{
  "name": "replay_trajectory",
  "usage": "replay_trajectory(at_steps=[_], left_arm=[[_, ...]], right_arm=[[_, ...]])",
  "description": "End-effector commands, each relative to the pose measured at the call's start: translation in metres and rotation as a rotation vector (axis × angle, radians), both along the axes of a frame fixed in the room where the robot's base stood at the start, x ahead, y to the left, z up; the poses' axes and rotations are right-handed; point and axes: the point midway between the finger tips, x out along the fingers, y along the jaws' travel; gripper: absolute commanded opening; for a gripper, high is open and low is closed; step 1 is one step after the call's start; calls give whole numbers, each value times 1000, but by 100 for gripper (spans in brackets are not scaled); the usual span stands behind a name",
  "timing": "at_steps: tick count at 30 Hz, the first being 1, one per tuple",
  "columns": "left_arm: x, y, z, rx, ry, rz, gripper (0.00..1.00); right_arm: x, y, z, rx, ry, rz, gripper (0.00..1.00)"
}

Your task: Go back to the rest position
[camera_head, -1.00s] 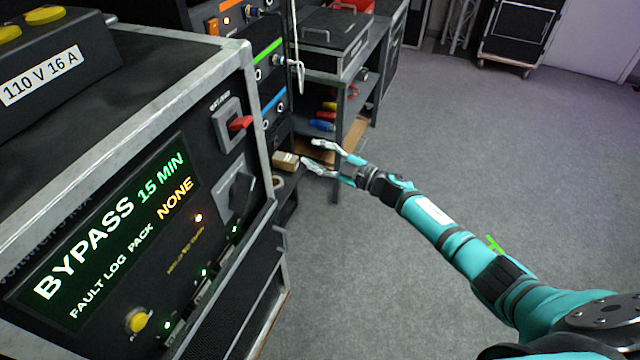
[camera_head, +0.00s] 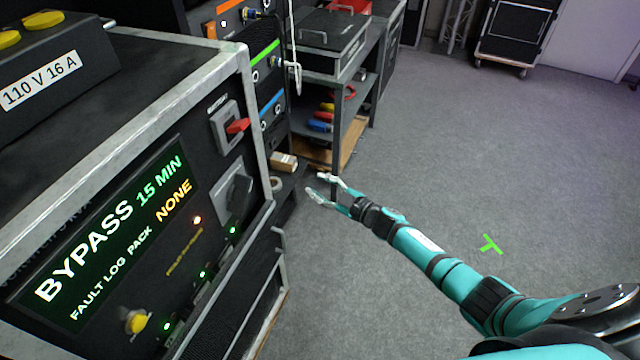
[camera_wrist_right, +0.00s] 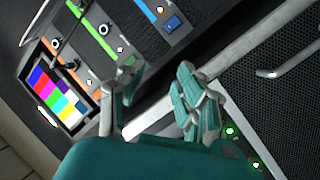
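My right gripper (camera_head: 314,186) is in the middle of the head view, at the end of the teal arm reaching in from the lower right. Its two fingers are spread apart with nothing between them. It is over the floor in front of the shelf bench, to the right of the big flight case, and touches nothing that I can see. In the right wrist view my right gripper (camera_wrist_right: 155,84) also shows its fingers apart and empty. My left gripper is not in the head view.
The flight case (camera_head: 105,230) with a lit BYPASS display, a red-handled switch (camera_head: 238,126) and a yellow button (camera_head: 138,321) fills the left. A small cardboard box (camera_head: 284,162) sits behind. A wheeled case (camera_head: 515,32) stands far back. Grey floor (camera_head: 450,140) is open to the right.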

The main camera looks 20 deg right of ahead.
Motion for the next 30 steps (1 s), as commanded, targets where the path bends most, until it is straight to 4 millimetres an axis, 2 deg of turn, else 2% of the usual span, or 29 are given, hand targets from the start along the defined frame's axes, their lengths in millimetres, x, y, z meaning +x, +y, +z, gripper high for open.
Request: replay_trajectory(at_steps=[8,11,14,17,18,20,21,23,24,26,30], left_arm=[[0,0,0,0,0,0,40],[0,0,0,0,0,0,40],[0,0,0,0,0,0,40],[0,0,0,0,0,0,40],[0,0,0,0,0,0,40],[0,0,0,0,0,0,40],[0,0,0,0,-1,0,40],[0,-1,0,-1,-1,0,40],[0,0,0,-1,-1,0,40],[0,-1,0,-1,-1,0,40],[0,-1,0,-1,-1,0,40]], right_arm=[[-2,-1,-5,2,9,-6,35],[-13,-5,-31,10,63,-47,35],[-39,-13,-81,22,169,-127,35],[-80,-23,-144,27,313,-226,35],[-100,-26,-168,28,372,-264,35],[-131,-29,-202,26,461,-316,35],[-152,-31,-224,25,520,-349,35],[-188,-32,-254,20,609,-395,35],[-212,-33,-273,15,668,-423,35],[-251,-32,-299,10,758,-463,35],[-346,-26,-349,-9,967,-543,35]])
